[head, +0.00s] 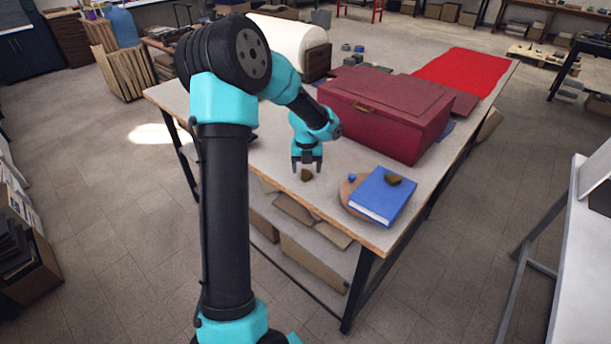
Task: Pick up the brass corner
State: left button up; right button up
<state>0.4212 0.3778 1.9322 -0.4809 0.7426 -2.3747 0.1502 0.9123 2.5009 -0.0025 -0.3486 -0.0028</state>
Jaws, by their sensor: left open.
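A small dark brass-brown piece (306,175), which looks like a brass corner, lies on the table near its front edge. A second, similar brown piece (393,180) lies on top of a blue book (375,202). My left gripper (307,168) points down just above the first piece, with its fingers apart and nothing visibly held. I cannot tell whether the fingertips reach around the piece or stop short of it. My right gripper is not in view.
The blue book rests on a round brown board (347,201) with a small blue object (352,177) beside it. A large dark red box (400,118) stands behind my left gripper. Red cloth (462,72) covers the far right of the table (275,155). A white roll (290,42) lies at the back.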

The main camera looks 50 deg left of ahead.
pick_arm(q)
notch_tip(320, 180, down, 2)
jog(key=shift+f, duration=0.1)
dwell(0.4)
jog(key=c, duration=1)
jog(key=shift+r, duration=1.2)
jog(key=shift+s+d+r, duration=0.25)
jog(key=shift+r, duration=0.4)
jog(key=s+d+r, duration=0.1)
jog(key=s+d, duration=0.9)
jog(key=d, duration=0.1)
jog(key=shift+d+r, duration=0.2)
jog(key=shift+d, duration=0.05)
